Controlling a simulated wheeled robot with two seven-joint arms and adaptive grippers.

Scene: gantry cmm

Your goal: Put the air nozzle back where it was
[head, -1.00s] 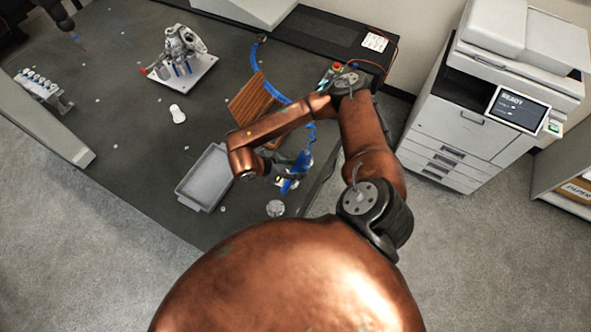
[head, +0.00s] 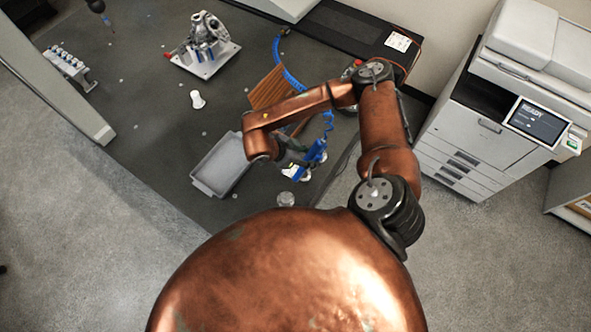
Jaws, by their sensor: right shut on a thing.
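The blue air nozzle (head: 316,151) is on the right side of the dark granite table in the head view, hanging from a coiled blue hose (head: 284,68). My right gripper (head: 297,172) is shut on the nozzle, partly hidden behind my copper forearm. The nozzle is tilted, with its upper end toward the back right. I cannot tell its exact height above the table. My left gripper is not in view.
A grey tray (head: 222,167) lies left of my right gripper, and a small clear jar (head: 286,199) stands near the front edge. A wooden slatted block (head: 270,88) is behind my forearm. A metal part on a white plate (head: 205,58) stands farther back.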

